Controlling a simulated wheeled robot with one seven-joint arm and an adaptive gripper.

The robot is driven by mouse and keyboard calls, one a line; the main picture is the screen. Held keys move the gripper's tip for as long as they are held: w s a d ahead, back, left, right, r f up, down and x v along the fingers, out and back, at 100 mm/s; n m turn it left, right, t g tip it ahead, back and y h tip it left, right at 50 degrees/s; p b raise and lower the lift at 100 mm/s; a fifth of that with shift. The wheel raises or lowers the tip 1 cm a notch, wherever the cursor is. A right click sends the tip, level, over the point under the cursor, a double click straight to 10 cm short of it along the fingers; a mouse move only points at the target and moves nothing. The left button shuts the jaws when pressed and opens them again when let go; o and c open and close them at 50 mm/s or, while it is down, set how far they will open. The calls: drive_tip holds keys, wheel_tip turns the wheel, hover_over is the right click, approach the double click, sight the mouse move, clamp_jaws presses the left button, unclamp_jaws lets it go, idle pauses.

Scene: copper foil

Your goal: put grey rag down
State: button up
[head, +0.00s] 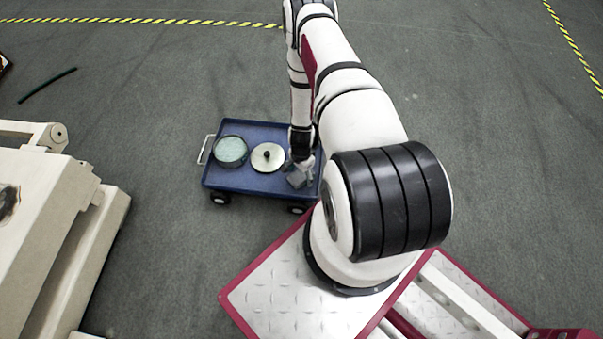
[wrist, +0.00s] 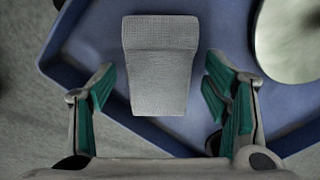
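The grey rag (wrist: 160,65) is a folded, woven piece in the middle of the wrist view, over the blue deck of a cart. It also shows in the head view (head: 298,179) at the right end of the cart, partly covered by my arm. My gripper (wrist: 158,90) has its two green-padded fingers apart, one on each side of the rag. A gap shows between the rag and each finger. In the head view my gripper (head: 303,163) points down at the rag. Whether the rag's underside rests fully on the deck is hard to tell.
The blue cart (head: 240,184) also bears a round green-topped container (head: 230,151) and a pale round lid with a black knob (head: 267,157), left of the rag. A cream machine (head: 60,220) stands at left. The grey floor behind the cart is mostly clear.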

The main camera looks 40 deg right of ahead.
drive_tip(key=shift+r, duration=0.1)
wheel_tip(320, 180, up, 12)
drive_tip(key=p, duration=0.5)
wheel_tip(320, 180, up, 8)
drive_tip(key=n, duration=0.2)
hover_over(301, 174)
drive_tip(key=w, duration=0.5)
drive_tip(key=w+a+r+n, duration=0.1)
drive_tip(key=w+a+r, duration=0.1)
drive_tip(key=r, duration=0.5)
drive_tip(key=w+a+r+n, duration=0.2)
drive_tip(key=r, duration=0.4)
drive_tip(key=s+a+r+n+y, duration=0.15)
drive_tip(key=a+r, duration=0.25)
drive_tip(key=r, duration=0.6)
drive_tip(key=s+a+r+n+h, duration=0.1)
drive_tip(key=s+a+r+n, duration=0.2)
drive_tip(key=r, duration=0.7)
drive_tip(key=s+a+r+n, duration=0.5)
drive_tip(key=s+a+r, duration=0.2)
drive_tip(key=s+r, duration=0.45)
drive_tip(key=s+a+r+n, duration=0.1)
drive_tip(key=s+r+n, duration=0.1)
drive_tip(key=s, duration=0.6)
drive_tip(key=s+a+r+n, duration=0.1)
drive_tip(key=s+r+n, duration=0.1)
drive_tip(key=s, duration=0.5)
drive_tip(key=shift+s+r, duration=0.35)
drive_tip(key=shift+r, duration=0.55)
